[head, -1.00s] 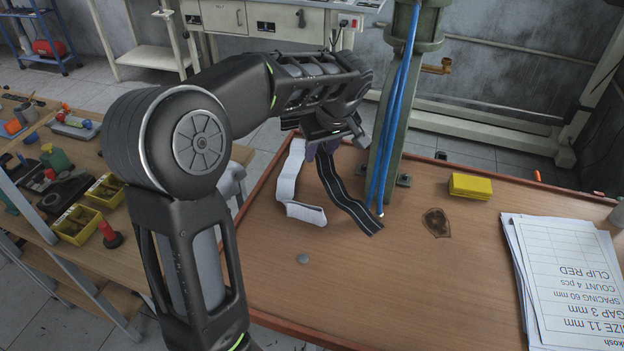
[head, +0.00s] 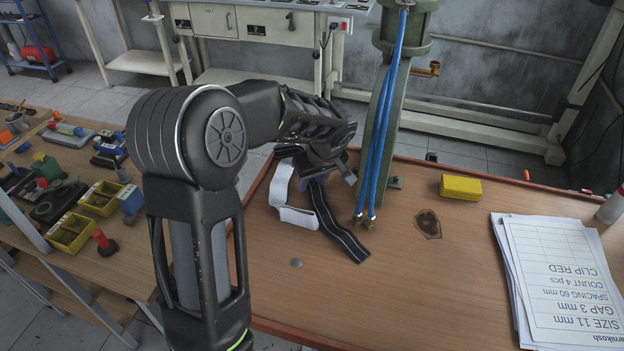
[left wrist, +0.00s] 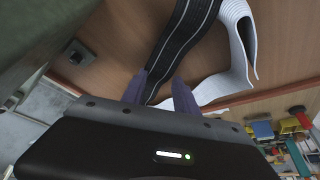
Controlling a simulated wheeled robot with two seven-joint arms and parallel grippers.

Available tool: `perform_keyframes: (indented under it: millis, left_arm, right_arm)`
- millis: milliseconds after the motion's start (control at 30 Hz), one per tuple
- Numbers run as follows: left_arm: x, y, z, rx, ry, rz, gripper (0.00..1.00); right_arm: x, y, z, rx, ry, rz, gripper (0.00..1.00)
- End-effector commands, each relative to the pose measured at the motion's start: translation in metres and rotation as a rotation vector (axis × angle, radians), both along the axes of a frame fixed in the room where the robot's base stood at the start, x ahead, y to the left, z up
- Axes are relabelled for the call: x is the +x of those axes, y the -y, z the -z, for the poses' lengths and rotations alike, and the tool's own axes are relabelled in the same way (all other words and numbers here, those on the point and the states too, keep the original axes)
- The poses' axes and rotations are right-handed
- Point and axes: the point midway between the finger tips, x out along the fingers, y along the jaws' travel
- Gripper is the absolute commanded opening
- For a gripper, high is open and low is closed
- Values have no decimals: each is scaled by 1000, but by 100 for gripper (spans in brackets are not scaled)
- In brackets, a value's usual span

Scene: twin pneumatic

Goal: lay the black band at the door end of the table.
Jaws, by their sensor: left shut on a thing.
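The black band (head: 334,224) has pale lengthwise stripes and lies on the wooden table (head: 420,290), running from under my left gripper toward the front right. My left gripper (head: 316,180) is over the table's far left part, and its fingers are mostly hidden by the hand in the head view. In the left wrist view the purple fingertips (left wrist: 160,88) are shut on the black band (left wrist: 182,40). A white band (head: 284,200) lies just left of the black one, folded at its front end; it also shows in the left wrist view (left wrist: 238,50). My right gripper is not in view.
A green column (head: 382,130) with blue hoses (head: 386,135) stands close right of the gripper. A yellow block (head: 460,187) and paper sheets (head: 560,275) lie further right. A side bench (head: 125,255) with yellow bins is at left. The table's front middle is mostly clear.

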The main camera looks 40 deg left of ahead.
Motion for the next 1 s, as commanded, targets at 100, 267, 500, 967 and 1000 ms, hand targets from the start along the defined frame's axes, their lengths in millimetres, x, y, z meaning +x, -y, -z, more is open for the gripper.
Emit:
perform_keyframes:
  millis: [100, 267, 500, 967, 1000]
  left_arm:
    - [-1, 0, 2, -2, -3, -1, 0]
    - [-1, 0, 2, -1, -4, -1, 46]
    - [-1, 0, 1, -1, -3, -1, 57]
    - [-5, 11, -26, -1, 3, 0, 57]
    - [-6, 13, -33, -2, 4, 0, 57]
  right_arm:
    - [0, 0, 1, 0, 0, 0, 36]
    - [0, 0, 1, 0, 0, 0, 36]
    - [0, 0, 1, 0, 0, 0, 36]
    - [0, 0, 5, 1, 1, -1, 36]
    - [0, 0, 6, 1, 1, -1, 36]
